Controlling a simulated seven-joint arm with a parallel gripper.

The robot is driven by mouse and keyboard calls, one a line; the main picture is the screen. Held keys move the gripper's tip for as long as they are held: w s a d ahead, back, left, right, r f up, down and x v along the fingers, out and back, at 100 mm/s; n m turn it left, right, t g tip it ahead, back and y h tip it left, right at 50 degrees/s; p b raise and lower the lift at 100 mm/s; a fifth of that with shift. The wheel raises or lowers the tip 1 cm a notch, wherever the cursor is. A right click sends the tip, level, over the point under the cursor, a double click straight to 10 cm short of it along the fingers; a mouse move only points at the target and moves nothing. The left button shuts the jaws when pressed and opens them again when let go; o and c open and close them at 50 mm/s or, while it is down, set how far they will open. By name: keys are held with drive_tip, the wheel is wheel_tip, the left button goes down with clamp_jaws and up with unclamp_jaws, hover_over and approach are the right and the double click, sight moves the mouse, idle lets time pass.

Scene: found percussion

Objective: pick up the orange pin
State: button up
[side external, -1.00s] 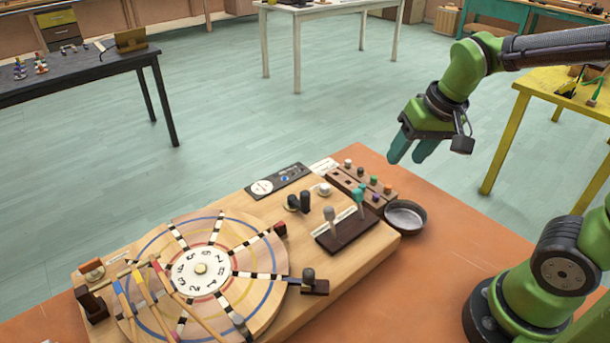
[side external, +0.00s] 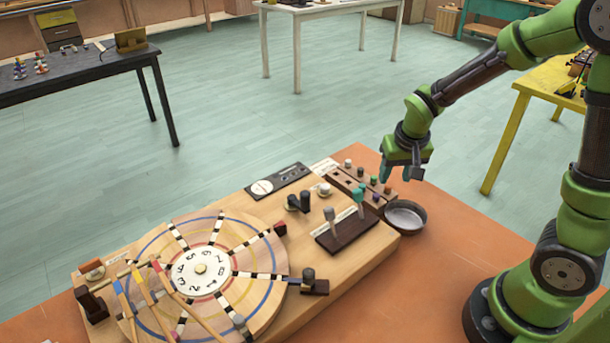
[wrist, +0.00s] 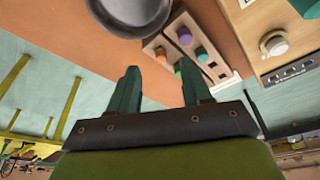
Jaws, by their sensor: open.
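The orange pin (side external: 387,188) stands in the wooden pin block (side external: 343,178) at the end nearest the dark round dish. My gripper (side external: 396,174) points down over that end of the block, its teal fingers apart and empty. In the wrist view the orange pin (wrist: 160,53) lies just ahead of the gap between my fingertips (wrist: 160,68). The fingers look close above the pin, but I cannot tell the exact height. No contact shows.
The dark dish (side external: 421,216) sits right beside the block. Purple (wrist: 184,36) and green (wrist: 201,55) pins stand close by. Two levers (side external: 334,228) rise nearby on the wooden board. The orange tabletop (side external: 460,240) is clear right of the dish.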

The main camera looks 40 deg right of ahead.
sight(388, 186)
drive_tip(key=shift+w+d+x, duration=0.1)
drive_tip(key=shift+w+x, duration=0.1)
drive_tip(key=shift+x, duration=1.15)
drive_tip(key=shift+w+d+x, duration=0.15)
drive_tip(key=shift+x, duration=1.15)
drive_tip(key=shift+r, duration=0.15)
clamp_jaws()
